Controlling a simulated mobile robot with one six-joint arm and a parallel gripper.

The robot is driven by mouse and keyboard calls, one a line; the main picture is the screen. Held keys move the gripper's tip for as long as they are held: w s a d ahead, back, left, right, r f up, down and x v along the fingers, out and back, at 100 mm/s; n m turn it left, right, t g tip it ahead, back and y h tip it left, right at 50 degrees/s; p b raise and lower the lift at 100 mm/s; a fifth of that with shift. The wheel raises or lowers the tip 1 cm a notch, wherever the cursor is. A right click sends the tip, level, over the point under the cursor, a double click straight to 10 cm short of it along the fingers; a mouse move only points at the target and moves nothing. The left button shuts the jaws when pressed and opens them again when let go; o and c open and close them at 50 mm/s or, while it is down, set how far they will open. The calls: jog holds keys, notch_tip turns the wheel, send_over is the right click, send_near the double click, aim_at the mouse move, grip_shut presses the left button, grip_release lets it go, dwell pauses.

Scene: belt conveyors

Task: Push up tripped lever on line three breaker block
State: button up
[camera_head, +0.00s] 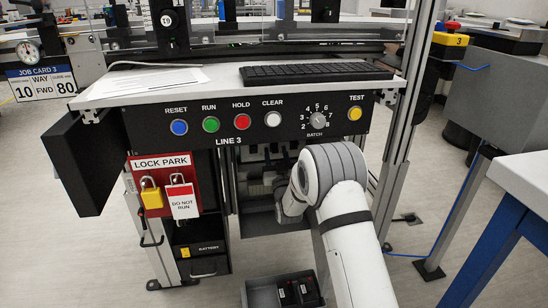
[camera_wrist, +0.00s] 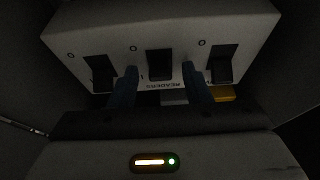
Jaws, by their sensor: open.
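In the wrist view a pale breaker block (camera_wrist: 130,35) fills the upper part, with upside-down lettering that looks like READERS. Three dark levers sit in its face: a left one (camera_wrist: 100,73), a middle one (camera_wrist: 159,64) and a right one (camera_wrist: 221,64). The picture is too dark to tell which lever is tripped. My gripper (camera_wrist: 160,68) is open and empty. Its two fingers stand either side of the middle lever; whether they touch the block I cannot tell. In the head view my arm reaches under the LINE 3 console (camera_head: 260,122) and hides my gripper.
A yellow part (camera_wrist: 222,93) shows below the block. The console has coloured buttons and a batch knob (camera_head: 318,120). A red lock board (camera_head: 190,165) with padlocks hangs at left. An open drawer (camera_head: 262,293) lies below. The space around the block is narrow and dark.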

jog(key=shift+r, duration=0.1)
grip_shut()
jog(key=g+p, duration=0.1)
jog(key=p, duration=0.1)
jog(key=r+g+p, duration=0.1)
jog(key=g+h+p, duration=0.1)
jog(key=g+p, duration=0.1)
jog(key=shift+r+p, duration=0.25)
jog(key=shift+p, duration=0.05)
dwell(0.4)
grip_release()
jog(key=shift+s, duration=0.15)
